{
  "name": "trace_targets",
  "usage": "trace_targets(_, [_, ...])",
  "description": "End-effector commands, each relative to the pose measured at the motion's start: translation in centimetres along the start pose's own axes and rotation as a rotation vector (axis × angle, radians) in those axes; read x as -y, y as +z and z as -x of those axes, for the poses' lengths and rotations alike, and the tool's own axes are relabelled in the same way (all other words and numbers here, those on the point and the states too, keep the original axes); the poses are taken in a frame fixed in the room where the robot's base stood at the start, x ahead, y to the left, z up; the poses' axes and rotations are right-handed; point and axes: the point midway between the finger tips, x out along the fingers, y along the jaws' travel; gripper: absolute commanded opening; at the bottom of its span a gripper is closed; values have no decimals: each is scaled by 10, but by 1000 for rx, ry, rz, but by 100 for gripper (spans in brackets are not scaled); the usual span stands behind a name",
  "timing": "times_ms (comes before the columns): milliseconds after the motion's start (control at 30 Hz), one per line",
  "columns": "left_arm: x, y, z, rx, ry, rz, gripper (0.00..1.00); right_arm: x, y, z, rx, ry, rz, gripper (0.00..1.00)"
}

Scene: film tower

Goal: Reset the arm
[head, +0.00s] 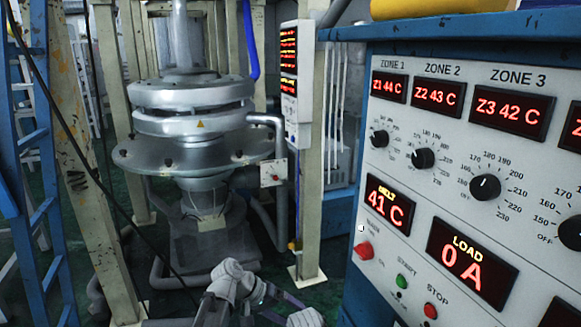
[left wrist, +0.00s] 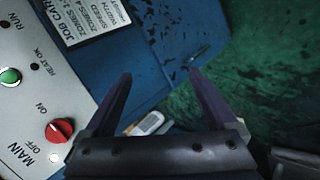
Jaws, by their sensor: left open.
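My left arm (head: 233,284) comes in at the bottom middle of the head view, in front of the extruder tower. Its gripper is small and partly cut off there. In the left wrist view my left gripper (left wrist: 158,76) is open, with two dark purple fingers spread apart and nothing between them. The fingers point over a blue surface beside a grey panel (left wrist: 32,72) and touch nothing that I can make out. My right gripper does not show.
A control panel (head: 450,132) with red displays fills the right of the head view. The wrist view shows a red MAIN knob (left wrist: 59,130), a green button (left wrist: 10,77) and a job card (left wrist: 95,18). A metal tower (head: 195,125) and beige posts stand behind.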

Motion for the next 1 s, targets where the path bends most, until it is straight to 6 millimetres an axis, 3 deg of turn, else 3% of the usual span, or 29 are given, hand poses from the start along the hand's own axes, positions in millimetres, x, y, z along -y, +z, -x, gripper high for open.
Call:
trace_targets(33, [23, 25, 6, 5, -104, 12, 91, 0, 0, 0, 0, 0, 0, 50])
trace_targets(200, [86, 67, 30, 15, -393, 49, 91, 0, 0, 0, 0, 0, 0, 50])
trace_targets(400, [134, 103, 63, 18, -641, 78, 91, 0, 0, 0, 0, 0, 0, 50])
trace_targets(567, [162, 130, 92, 19, -812, 97, 91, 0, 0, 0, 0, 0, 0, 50])
trace_targets(600, [151, 127, 80, 42, -805, 69, 91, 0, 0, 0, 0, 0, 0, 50])
trace_targets(1000, [92, 158, 27, 208, -848, -116, 91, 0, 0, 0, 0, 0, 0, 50])
